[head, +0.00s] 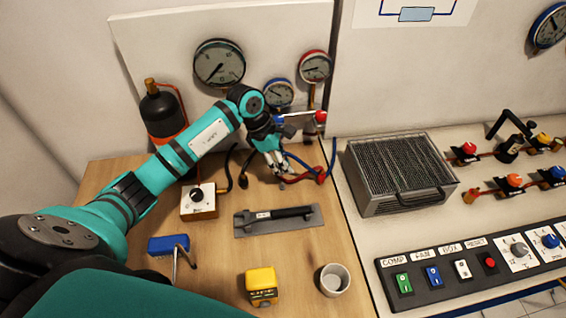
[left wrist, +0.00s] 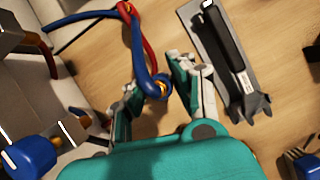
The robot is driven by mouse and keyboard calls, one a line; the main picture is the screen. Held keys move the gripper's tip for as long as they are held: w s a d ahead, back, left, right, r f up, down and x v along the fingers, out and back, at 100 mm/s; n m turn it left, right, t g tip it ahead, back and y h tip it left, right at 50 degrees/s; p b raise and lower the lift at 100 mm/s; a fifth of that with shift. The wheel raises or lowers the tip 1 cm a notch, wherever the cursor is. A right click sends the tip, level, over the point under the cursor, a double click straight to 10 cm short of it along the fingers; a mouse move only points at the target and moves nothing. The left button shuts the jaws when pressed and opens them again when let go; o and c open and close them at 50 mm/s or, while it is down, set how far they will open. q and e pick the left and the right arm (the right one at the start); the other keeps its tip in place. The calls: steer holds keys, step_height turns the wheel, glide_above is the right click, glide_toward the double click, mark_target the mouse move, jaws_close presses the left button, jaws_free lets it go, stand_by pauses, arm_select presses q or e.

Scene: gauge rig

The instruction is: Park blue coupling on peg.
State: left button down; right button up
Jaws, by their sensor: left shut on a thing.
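My left gripper (head: 272,168) reaches down over the wooden table below the gauges. In the left wrist view, the end of a blue hose with the blue coupling (left wrist: 160,88) lies between the fingers of my left gripper (left wrist: 157,86), which is shut on it. The coupling has a brass-coloured centre. The blue hose (left wrist: 137,45) runs up to a red fitting beside the red hose (left wrist: 126,28). In the head view the coupling is hidden behind the fingers. I cannot clearly pick out the peg. My right gripper is not in view.
A grey tray with a black-handled tool (head: 278,220) lies just in front. A finned metal unit (head: 398,172) is to the right.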

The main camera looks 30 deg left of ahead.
arm_select(q)
step_height(320, 180, down, 3)
steer(key=b, duration=0.2)
steer(key=shift+f+b, duration=0.1)
steer(key=shift+b, duration=0.25)
steer(key=shift+f+b, duration=0.85)
steer(key=shift+f, duration=0.1)
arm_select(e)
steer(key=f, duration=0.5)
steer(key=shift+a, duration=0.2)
arm_select(q)
steer(key=shift+f+b, duration=0.1)
steer(key=shift+b, duration=0.25)
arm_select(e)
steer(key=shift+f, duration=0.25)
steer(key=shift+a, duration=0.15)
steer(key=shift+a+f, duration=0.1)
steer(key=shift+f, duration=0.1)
arm_select(q)
steer(key=shift+f+b, duration=0.2)
steer(key=shift+b, duration=0.25)
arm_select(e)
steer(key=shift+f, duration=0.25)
arm_select(q)
steer(key=shift+f+b, duration=0.8)
steer(key=shift+f, duration=0.1)
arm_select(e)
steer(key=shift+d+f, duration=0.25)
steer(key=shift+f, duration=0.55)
